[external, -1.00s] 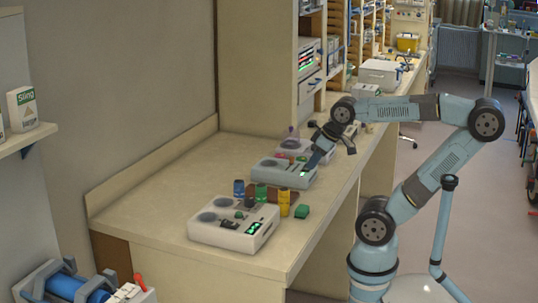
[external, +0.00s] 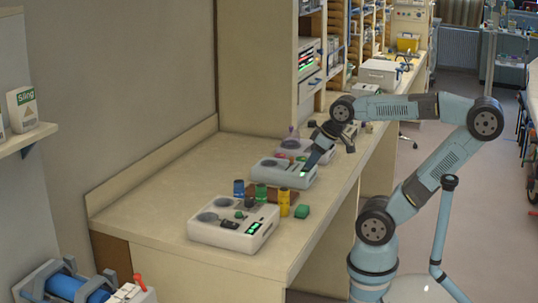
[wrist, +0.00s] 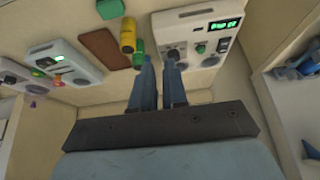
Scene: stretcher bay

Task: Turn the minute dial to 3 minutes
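A white device (external: 234,228) with round grey recesses, small dark controls and a lit green display (external: 255,228) stands at the counter's near end. In the wrist view the same device (wrist: 185,20) is at the top right, with its display (wrist: 222,24), a dark knob (wrist: 173,55) and a green button (wrist: 200,48). I cannot tell which control is the minute dial, and its setting is too small to read. My gripper (external: 306,170) points down over the counter. In the wrist view its two fingers (wrist: 160,62) are apart with a narrow, empty gap, below the dark knob in the picture. Contact is not visible.
Blue, green and yellow cylinders (external: 284,202), a green block (external: 302,212) and a brown block (wrist: 103,48) stand beside the device. A grey-blue device (external: 272,172) and another device (external: 290,148) are farther back. The counter's left side is clear.

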